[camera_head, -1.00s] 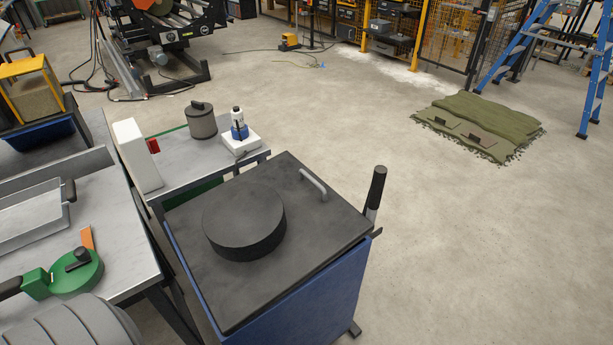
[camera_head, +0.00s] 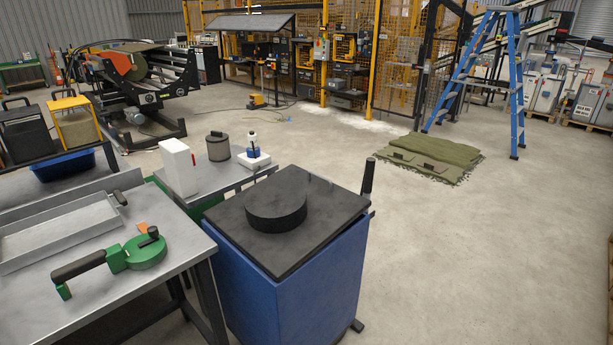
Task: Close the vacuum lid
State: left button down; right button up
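The vacuum is a blue box-shaped cabinet (camera_head: 315,285) standing on the floor at the middle bottom of the head view. Its flat dark grey lid (camera_head: 325,208) lies across the top, with a raised round black disc (camera_head: 276,211) on it. The lid covers the cabinet's top, and no open inside shows. I cannot tell whether its edges sit fully down or are latched. A black upright handle (camera_head: 367,177) stands at the lid's far right corner. Neither of my grippers is in view.
A steel table (camera_head: 185,265) at left holds a green tool (camera_head: 135,253) and a metal tray (camera_head: 60,230). A small bench behind the vacuum carries a white block (camera_head: 178,167), a grey canister (camera_head: 218,146) and a bottle (camera_head: 253,145).

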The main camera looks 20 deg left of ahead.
aim_at(278, 221)
jog(key=z, duration=0.55)
jog(key=i, duration=1.65)
jog(key=u, duration=0.65)
